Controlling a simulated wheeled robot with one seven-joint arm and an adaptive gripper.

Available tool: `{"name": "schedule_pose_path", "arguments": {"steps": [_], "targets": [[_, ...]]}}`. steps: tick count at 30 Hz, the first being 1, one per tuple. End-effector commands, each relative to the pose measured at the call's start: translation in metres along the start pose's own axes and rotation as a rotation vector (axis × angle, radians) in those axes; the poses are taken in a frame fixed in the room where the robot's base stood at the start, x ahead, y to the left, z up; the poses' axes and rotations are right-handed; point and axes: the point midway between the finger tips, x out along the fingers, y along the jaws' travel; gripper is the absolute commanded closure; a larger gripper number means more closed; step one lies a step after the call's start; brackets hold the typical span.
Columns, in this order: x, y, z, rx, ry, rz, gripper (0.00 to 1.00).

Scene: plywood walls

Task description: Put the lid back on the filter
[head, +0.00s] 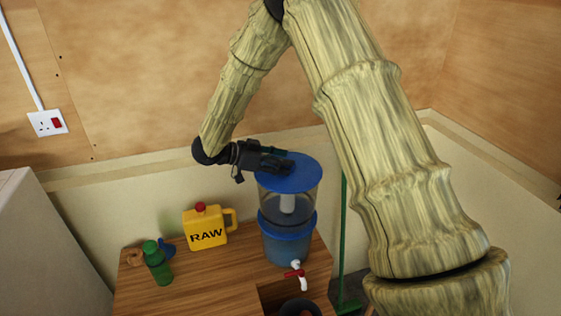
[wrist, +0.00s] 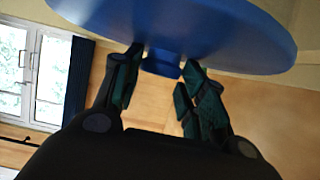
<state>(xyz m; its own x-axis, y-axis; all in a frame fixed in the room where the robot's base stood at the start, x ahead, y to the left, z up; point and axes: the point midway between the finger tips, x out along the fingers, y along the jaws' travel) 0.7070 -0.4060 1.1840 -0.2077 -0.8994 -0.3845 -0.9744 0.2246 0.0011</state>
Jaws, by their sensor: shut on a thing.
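The blue lid (head: 290,175) is at the top of the filter (head: 287,220) in the head view. The filter has a clear upper chamber with a white candle inside, a blue lower part and a red-handled tap. My gripper (head: 285,163) is at the lid's upper left and shut on the lid. In the wrist view my gripper (wrist: 162,82) has its fingers on either side of the knob beneath the broad blue lid (wrist: 190,28). I cannot tell whether the lid touches the filter's rim or hovers just above it.
The filter stands at the right of a wooden table (head: 200,291). A yellow RAW jug (head: 206,233) and a green bottle (head: 157,264) stand to its left. A dark ring-shaped thing (head: 301,308) shows at the front edge. A green pole (head: 343,230) stands right of the table.

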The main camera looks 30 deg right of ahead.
Motion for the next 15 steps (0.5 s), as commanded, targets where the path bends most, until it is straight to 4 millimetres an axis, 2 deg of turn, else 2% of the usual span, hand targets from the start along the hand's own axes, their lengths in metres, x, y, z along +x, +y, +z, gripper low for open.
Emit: {"name": "schedule_pose_path", "arguments": {"steps": [1, 2, 5, 15], "targets": [[0.0003, 0.0001, 0.0006, -0.001, 0.000, 0.000, 0.86], [0.0002, 0.0001, 0.0005, -0.001, 0.000, 0.000, 0.53], [0.0002, 0.0002, 0.0006, -0.001, 0.000, 0.000, 0.35], [-0.0005, 0.0002, 0.0007, -0.001, -0.001, 0.000, 0.34]]}}
